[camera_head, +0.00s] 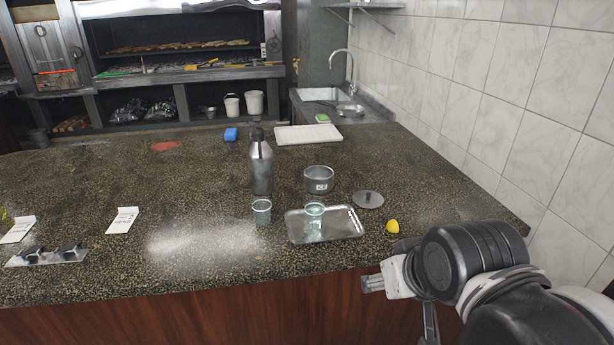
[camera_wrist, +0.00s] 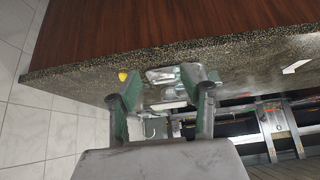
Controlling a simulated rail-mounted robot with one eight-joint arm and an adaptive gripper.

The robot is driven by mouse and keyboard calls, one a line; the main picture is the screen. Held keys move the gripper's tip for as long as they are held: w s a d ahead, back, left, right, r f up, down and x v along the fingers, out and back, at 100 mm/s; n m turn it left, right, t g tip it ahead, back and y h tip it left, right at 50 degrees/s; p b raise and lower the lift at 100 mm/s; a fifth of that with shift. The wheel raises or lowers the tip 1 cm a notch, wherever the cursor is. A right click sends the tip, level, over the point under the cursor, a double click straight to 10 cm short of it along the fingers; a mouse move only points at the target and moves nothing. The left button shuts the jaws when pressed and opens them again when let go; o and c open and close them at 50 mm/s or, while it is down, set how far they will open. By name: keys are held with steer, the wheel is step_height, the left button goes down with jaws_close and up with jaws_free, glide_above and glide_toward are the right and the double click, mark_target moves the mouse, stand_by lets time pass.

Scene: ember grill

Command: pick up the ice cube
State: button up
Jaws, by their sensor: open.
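No ice cube can be made out in either view. A small grey metal pot (camera_head: 318,186) with a label stands on the speckled counter (camera_head: 120,262), but its inside is too small to read. A round grey lid (camera_head: 368,200) lies to its right. My gripper (camera_head: 372,283) is at the counter's front edge, right of the middle and well apart from the pot. In the wrist view my gripper (camera_wrist: 160,95) shows its two fingers spread with nothing between them.
A metal tray (camera_head: 352,233) with a glass (camera_head: 314,210) on it lies before the pot. Another glass (camera_head: 262,212), a steel shaker bottle (camera_head: 261,165) and a yellow lemon piece (camera_head: 392,227) stand nearby. A tiled wall (camera_head: 500,100) bounds the right. The counter's left middle is mostly clear.

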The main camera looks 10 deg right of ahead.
steer(key=c, duration=0.4)
steer(key=shift+o, duration=0.2)
